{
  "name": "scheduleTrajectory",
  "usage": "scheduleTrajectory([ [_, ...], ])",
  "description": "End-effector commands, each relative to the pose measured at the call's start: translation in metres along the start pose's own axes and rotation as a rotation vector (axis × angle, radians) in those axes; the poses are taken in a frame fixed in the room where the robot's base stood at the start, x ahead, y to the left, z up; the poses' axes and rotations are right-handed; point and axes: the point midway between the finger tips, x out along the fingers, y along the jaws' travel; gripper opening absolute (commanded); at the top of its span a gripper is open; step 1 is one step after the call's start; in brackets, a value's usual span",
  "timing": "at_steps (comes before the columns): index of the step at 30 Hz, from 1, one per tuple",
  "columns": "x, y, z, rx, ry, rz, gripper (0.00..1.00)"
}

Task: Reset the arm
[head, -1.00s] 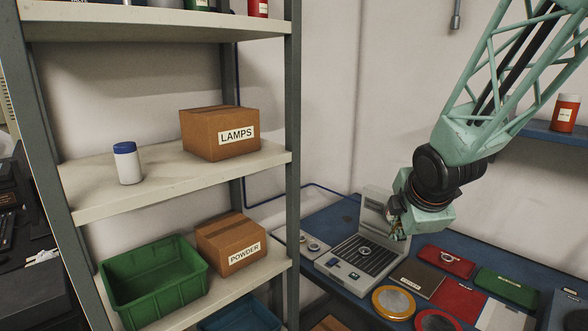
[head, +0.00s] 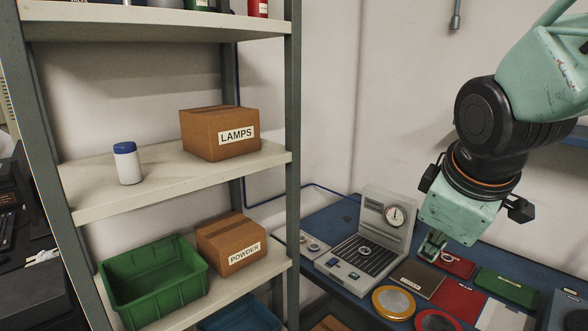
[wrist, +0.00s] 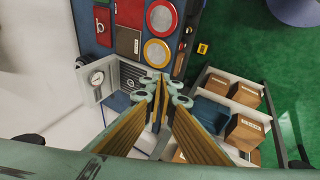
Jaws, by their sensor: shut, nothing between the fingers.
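My gripper (head: 433,245) points down in the head view, in front of the blue bench and to the right of the grey gauge device (head: 387,222). Its fingers are together with nothing between them; the wrist view shows the closed fingertips (wrist: 160,84) at the picture's middle. A metal ring (head: 365,251) lies on the device's ribbed bed. Another ring (head: 447,257) lies on a red tray (head: 461,267), partly behind my gripper. The gripper touches none of these as far as I can see.
The grey shelf rack (head: 293,150) on the left holds a LAMPS box (head: 205,135), a POWDER box (head: 222,250) and a green bin (head: 150,290). On the bench are a yellow-rimmed disc (head: 393,302) and a green tray (head: 507,288). The air above the bench is free.

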Motion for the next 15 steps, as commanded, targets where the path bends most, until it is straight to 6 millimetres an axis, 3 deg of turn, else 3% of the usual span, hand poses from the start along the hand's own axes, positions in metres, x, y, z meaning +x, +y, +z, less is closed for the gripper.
scheduleTrajectory([
  [15, -0.07, -0.067, 0.045, 0.384, -0.04, -0.069, 0.0],
])
